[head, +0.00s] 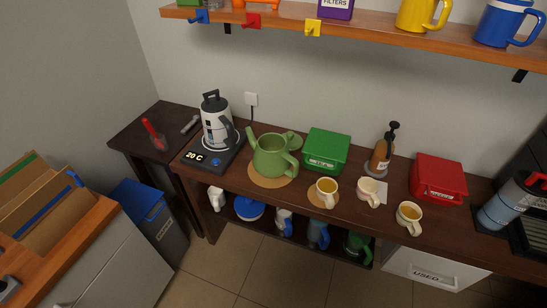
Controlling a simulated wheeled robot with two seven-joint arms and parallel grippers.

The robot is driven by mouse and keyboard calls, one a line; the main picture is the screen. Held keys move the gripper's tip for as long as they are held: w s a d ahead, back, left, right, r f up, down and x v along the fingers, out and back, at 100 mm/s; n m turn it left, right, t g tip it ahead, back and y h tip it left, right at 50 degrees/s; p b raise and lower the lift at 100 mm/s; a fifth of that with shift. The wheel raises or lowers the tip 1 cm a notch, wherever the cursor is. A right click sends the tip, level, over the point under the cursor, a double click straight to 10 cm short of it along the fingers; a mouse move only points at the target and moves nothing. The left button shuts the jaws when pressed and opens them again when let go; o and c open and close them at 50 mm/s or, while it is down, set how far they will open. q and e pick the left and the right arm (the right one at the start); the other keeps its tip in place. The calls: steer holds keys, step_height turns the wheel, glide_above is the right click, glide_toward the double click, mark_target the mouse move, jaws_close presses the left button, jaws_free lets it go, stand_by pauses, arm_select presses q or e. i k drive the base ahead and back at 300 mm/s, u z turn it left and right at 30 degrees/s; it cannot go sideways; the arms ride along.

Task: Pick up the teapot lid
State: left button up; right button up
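The green teapot (270,158) stands on a round cork mat (262,182) on the dark wooden counter, its spout to the left and its handle to the right. A round green piece that looks like the teapot lid (294,138) shows just behind the teapot's right side, beside the green box. The teapot partly hides it, and I cannot tell exactly what it rests on. Neither of my grippers is in view.
A kettle (216,124) on its base stands left of the teapot, and a green box (326,150) stands right of it. Cups (327,192) stand along the counter's front. A pump bottle (382,152) and a red box (438,179) are farther right. A shelf (380,28) hangs above.

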mark_target(295, 141)
steer(key=u, duration=0.05)
steer(key=k, duration=1.15)
steer(key=z, duration=0.5)
steer(key=i, duration=0.85)
steer(key=u, duration=0.75)
steer(key=i, duration=0.75)
steer(key=u, duration=0.45)
